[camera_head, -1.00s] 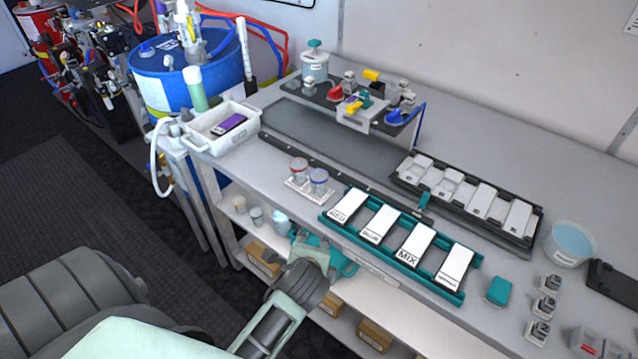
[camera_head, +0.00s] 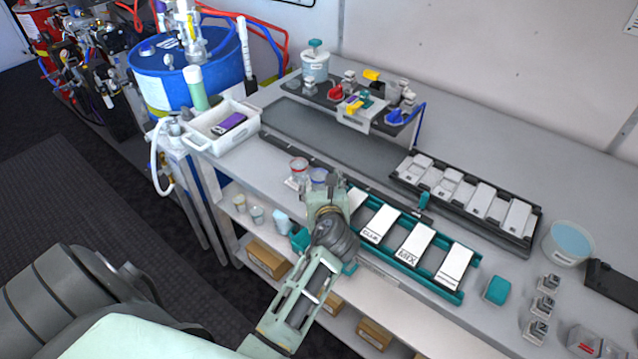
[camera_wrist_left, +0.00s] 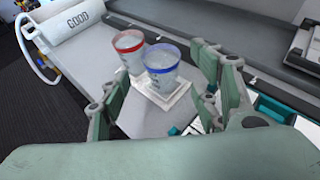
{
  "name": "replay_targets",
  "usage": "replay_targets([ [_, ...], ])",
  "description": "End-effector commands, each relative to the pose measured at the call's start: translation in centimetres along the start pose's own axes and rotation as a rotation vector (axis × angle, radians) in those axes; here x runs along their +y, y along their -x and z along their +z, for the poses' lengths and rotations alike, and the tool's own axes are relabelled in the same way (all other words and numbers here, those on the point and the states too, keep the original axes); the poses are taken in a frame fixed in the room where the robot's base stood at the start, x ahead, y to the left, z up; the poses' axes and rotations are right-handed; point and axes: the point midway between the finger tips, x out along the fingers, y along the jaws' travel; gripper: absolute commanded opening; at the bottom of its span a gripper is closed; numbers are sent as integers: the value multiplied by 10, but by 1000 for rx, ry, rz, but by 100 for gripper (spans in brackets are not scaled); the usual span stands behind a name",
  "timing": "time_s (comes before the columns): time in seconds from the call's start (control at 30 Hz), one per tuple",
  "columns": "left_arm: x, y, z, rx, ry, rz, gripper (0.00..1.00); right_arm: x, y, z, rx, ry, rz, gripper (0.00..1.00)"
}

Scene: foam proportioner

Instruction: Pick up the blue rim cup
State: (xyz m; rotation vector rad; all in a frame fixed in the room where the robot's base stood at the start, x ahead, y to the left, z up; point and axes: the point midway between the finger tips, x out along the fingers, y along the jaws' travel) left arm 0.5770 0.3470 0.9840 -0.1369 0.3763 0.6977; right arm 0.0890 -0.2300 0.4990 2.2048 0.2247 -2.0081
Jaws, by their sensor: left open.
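The blue rim cup (camera_wrist_left: 161,66) is a clear cup standing upright on a small white tray (camera_wrist_left: 172,101) in the left wrist view. In the head view the blue rim cup (camera_head: 318,178) is partly hidden by my left gripper. The red rim cup (camera_wrist_left: 130,50) stands just left of it on the same tray, and it shows in the head view (camera_head: 298,168). My left gripper (camera_wrist_left: 163,88) is open and empty. Its fingers stand to either side of the blue rim cup in the picture, nearer the camera, without visible contact. In the head view my left gripper (camera_head: 330,186) is at the bench's front edge.
A teal rack with white labelled blocks (camera_head: 412,243) lies just right of the gripper. A white bin (camera_head: 222,128) stands at the bench's left end. Behind the cups is a dark grey strip (camera_head: 330,140). A shelf with small cups (camera_head: 257,215) is below.

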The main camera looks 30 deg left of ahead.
Motion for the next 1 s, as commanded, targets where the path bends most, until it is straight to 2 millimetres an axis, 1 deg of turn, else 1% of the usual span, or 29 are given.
replay_targets([
  [0.2, -2, -27, -1, 2, 0, 1, 57, 0, 9, -1, 0, 1, 0, 65],
  [0.33, -2, -42, -1, 1, 0, 0, 57, 1, 9, -1, 0, 2, 1, 65],
  [0.43, -2, -48, -2, 1, 1, 0, 57, 3, 9, 0, -1, 3, 3, 65],
  [0.67, -1, -48, -2, 1, 2, 0, 57, 6, 9, 0, -1, 4, 6, 65],
  [1.0, -2, -48, -2, 1, 2, 0, 28, 7, 9, 1, -2, 4, 7, 65],
])
